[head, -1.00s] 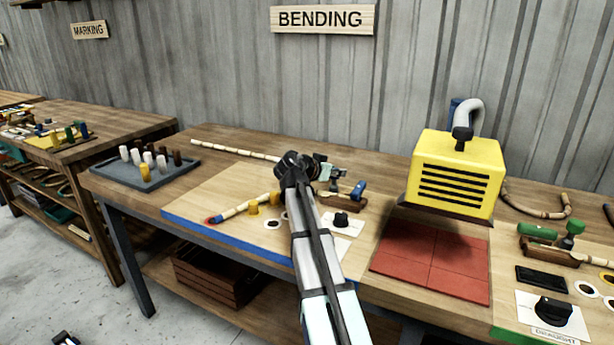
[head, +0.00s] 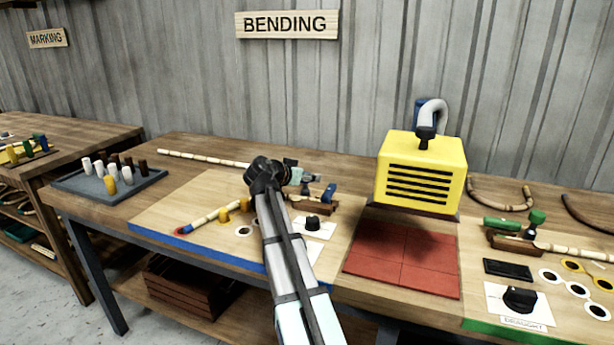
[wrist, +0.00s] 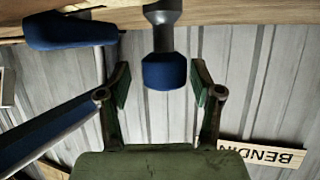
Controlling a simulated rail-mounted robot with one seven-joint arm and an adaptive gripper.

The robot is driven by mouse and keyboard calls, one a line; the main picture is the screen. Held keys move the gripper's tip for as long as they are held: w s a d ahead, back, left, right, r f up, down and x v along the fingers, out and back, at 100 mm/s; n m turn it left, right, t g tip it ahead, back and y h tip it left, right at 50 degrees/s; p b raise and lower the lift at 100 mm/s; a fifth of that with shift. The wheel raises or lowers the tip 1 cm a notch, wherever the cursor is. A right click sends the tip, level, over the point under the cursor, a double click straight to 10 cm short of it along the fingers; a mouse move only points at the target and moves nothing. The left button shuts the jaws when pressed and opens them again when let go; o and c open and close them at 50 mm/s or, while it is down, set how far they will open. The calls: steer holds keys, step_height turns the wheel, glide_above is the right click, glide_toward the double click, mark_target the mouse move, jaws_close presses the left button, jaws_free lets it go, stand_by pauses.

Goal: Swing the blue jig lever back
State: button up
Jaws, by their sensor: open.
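A lever with a grey shaft and a blue knob (wrist: 164,72) sits between the two fingers of my gripper (wrist: 160,78) in the wrist view. The fingers are open, with a gap on each side of the knob. A second, longer blue handle (wrist: 70,31) lies to the left in that view. I cannot tell for certain which of the two is the jig lever. In the head view, my gripper (head: 303,176) is over the back of the blue-edged board, and a blue knob (head: 329,193) shows just right of it. My arm hides part of the jig.
A black dial (head: 312,223) is close on the right. The yellow box (head: 422,170) stands beyond the red tiles (head: 403,260), which are bare.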

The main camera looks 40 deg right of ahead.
steer(key=v, duration=1.1)
steer(key=shift+a+r, duration=0.15)
steer(key=shift+a, duration=0.15)
